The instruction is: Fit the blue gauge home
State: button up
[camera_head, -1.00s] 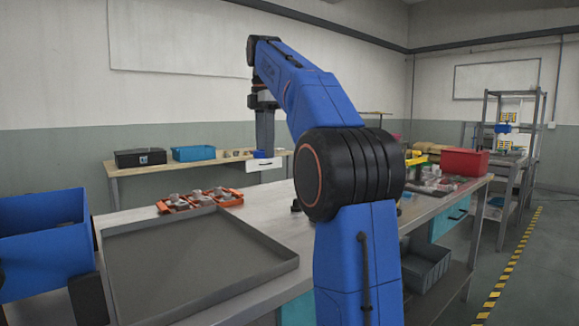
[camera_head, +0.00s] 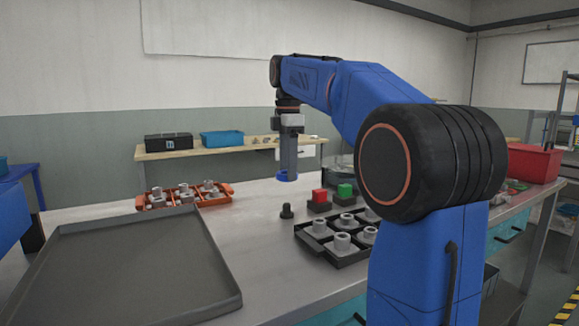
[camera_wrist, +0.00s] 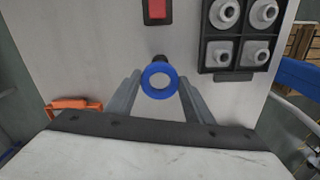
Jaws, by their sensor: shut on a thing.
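The blue gauge is a ring (camera_head: 287,177) at the lower end of my gripper (camera_head: 287,168), above the table. In the wrist view the ring (camera_wrist: 147,84) sits between the two grey fingers of my gripper (camera_wrist: 160,88), which is shut on it. Its hole faces the camera there. A short black post (camera_head: 287,212) stands on the table below the ring and apart from it. In the wrist view a dark piece (camera_wrist: 159,59), likely this post, shows just beyond the ring's edge, partly hidden by it.
A red block (camera_head: 319,195) and a green block (camera_head: 345,190) stand on dark bases nearby. A black tray (camera_head: 310,243) of grey fittings lies in front of them. An orange tray (camera_head: 224,190) and a large empty grey tray (camera_head: 130,270) are at left.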

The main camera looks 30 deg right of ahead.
aim_at(288, 203)
jog(key=shift+a+f, duration=0.1)
jog(key=shift+f, duration=3.1)
jog(key=shift+f, duration=1.95)
dwell(2.6)
jog(key=o, duration=1.3)
